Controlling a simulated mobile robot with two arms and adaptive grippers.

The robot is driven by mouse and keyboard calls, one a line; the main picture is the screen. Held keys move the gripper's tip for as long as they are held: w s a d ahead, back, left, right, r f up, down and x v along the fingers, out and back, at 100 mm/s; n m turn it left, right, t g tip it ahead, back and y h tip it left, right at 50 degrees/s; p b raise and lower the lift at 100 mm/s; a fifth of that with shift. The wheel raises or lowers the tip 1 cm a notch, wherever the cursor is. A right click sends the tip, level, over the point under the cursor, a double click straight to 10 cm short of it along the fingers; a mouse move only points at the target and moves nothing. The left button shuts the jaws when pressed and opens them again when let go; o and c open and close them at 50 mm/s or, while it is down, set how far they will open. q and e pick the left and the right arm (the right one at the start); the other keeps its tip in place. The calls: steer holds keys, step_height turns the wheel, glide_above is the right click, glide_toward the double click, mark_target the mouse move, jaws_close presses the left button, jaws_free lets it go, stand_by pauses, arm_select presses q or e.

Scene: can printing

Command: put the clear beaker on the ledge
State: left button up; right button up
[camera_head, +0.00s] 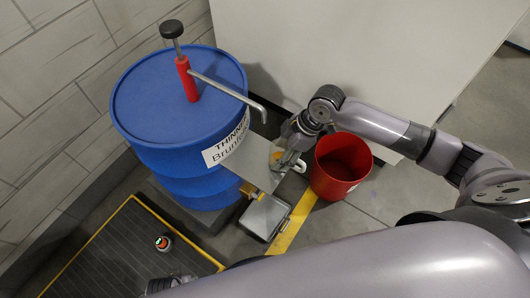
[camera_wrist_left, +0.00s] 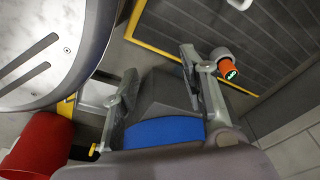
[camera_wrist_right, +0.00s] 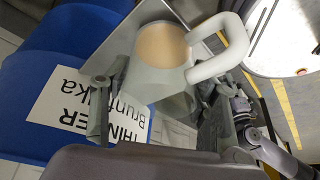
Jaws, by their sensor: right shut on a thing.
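The clear beaker (camera_wrist_right: 160,85) has a thick pale handle and an orange-brown base or content; it fills the middle of the right wrist view. In the head view it is small and partly hidden (camera_head: 277,156). My right gripper (camera_head: 288,160) is shut on it, beside the blue drum and below the pump spout. A flat grey plate (camera_head: 250,155) lies behind the beaker, also in the right wrist view (camera_wrist_right: 105,45); I cannot tell whether it is the ledge or whether the beaker touches it. My left gripper (camera_wrist_left: 158,68) is open and empty, low near the floor.
The blue drum (camera_head: 165,110) with a red hand pump (camera_head: 187,80) stands at left. A red bucket (camera_head: 340,167) is close right of my right gripper. A metal tray (camera_head: 265,217) lies below. A small orange-topped device (camera_head: 163,243) lies on the yellow-edged floor mat (camera_head: 125,255).

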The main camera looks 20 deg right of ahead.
steer(key=a, duration=0.2)
steer(key=w+a, duration=0.1)
steer(key=a, duration=0.1)
steer(key=shift+w, duration=0.15)
steer(key=shift+w+a+f, duration=0.1)
steer(key=shift+a+f, duration=0.1)
steer(key=shift+a, duration=0.1)
steer(key=shift+d+f, duration=0.1)
steer(key=shift+f, duration=0.05)
arm_select(q)
steer(key=shift+w+d+r, duration=0.1)
steer(key=shift+w+r, duration=0.45)
steer(key=shift+r, duration=0.35)
arm_select(e)
steer(key=o, duration=1.2)
steer(key=shift+f, duration=0.1)
steer(key=shift+c, duration=0.2)
arm_select(q)
steer(key=shift+f, duration=0.1)
steer(key=shift+w, duration=0.1)
